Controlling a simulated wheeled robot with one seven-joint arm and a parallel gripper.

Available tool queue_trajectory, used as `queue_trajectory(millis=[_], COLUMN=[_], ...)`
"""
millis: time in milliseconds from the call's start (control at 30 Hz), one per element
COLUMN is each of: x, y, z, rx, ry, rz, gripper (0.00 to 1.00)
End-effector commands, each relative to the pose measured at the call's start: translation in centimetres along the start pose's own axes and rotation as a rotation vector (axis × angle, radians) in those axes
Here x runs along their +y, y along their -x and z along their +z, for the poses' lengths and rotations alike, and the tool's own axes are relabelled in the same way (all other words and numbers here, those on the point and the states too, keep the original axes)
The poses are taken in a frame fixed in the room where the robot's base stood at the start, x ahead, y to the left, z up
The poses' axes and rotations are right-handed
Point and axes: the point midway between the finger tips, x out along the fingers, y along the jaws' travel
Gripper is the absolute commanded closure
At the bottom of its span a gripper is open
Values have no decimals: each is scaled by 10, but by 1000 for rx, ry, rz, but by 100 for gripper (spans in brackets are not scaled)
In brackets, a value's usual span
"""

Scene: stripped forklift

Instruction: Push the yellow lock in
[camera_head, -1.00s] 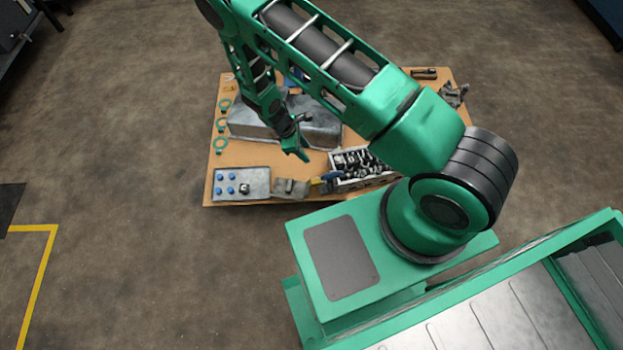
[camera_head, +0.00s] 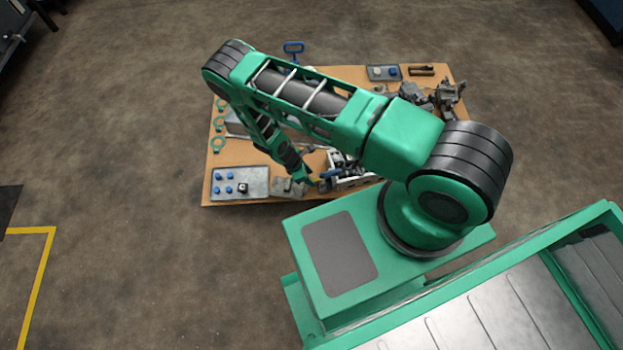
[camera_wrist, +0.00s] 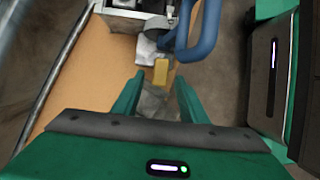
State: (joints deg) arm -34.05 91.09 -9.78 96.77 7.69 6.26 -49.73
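The yellow lock (camera_wrist: 161,71) is a small yellow block in the wrist view. It shows just beyond and between the fingertips of my gripper (camera_wrist: 158,80). The green fingers are spread apart, with nothing visibly held between them; whether they touch the lock I cannot tell. A blue curved handle (camera_wrist: 203,40) stands right beside the lock, and a pale grey metal part (camera_wrist: 147,50) lies behind it. In the head view my gripper (camera_head: 309,183) is low over the front edge of the table, and the lock is too small to make out clearly.
The wooden table (camera_head: 225,165) carries a grey tray with blue knobs (camera_head: 252,182), a grey block (camera_head: 289,187), green rings (camera_head: 218,143) and grey metal parts (camera_head: 448,95) at the back right. A blue handle (camera_head: 293,48) stands at the back. Open floor surrounds the table.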

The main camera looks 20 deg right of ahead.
Motion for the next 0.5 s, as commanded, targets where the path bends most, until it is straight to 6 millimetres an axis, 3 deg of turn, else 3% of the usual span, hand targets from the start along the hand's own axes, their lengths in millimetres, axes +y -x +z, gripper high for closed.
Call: queue_trajectory(millis=[200, 500], x=[0, 0], y=[-22, -27], z=[0, 0], rx=[-1, 1], ry=[0, 0], rz=[-1, 1], gripper=[61, 61])
